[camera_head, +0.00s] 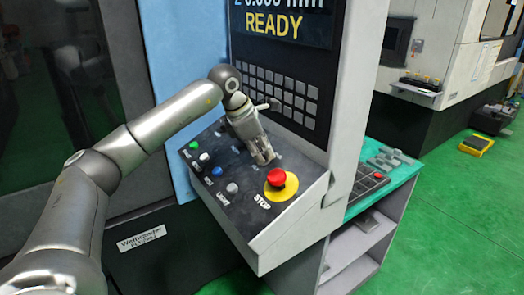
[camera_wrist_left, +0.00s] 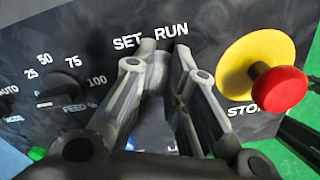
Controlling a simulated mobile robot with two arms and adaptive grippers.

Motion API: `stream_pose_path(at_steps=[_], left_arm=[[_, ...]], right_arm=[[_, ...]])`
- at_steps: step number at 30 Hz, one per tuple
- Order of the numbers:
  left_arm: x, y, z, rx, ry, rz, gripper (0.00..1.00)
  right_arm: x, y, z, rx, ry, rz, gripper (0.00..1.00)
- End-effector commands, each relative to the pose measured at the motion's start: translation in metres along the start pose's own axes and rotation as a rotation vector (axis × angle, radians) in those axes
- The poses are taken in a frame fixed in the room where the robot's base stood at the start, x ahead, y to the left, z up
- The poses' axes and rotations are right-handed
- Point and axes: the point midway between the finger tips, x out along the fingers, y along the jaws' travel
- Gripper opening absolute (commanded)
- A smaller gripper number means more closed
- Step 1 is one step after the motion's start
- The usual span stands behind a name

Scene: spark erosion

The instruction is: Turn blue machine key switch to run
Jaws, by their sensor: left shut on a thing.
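The blue machine (camera_head: 167,90) has a dark sloped control panel (camera_head: 245,210) with buttons and labels. My left gripper (camera_head: 264,158) reaches down onto this panel, behind and to the left of the red stop button. In the left wrist view its fingertips (camera_wrist_left: 163,47) are close together just below the SET and RUN labels. They are shut on the key switch there, which the fingers mostly hide. I cannot tell which way the key points. My right gripper is not in view.
The red stop button (camera_head: 277,177) on its yellow disc sits close beside the gripper. Green, white and blue buttons line the panel's left side. A feed dial (camera_wrist_left: 44,97) is left of the fingers. A screen reading READY (camera_head: 274,26) and a keypad stand behind.

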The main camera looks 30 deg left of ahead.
Motion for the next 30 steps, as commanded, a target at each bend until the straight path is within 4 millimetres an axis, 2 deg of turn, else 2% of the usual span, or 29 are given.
stream_pose_path(at_steps=[9,23,24,28,30], left_arm=[[-0.0011,0.0000,0.0008,0.097,-0.003,0.002,0.00],[-0.0013,0.0000,0.0010,0.112,-0.003,0.002,0.00],[-0.0013,0.0000,0.0010,0.112,-0.003,0.002,0.17],[-0.0011,-0.0002,0.0008,0.111,-0.003,0.002,0.34],[-0.0009,-0.0003,0.0007,0.110,-0.002,0.001,0.36]], right_arm=[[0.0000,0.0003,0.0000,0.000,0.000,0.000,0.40],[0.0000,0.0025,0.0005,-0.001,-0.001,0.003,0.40],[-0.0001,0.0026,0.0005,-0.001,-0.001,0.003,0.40],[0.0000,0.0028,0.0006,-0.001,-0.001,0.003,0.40],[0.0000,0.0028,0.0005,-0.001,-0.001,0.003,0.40]])
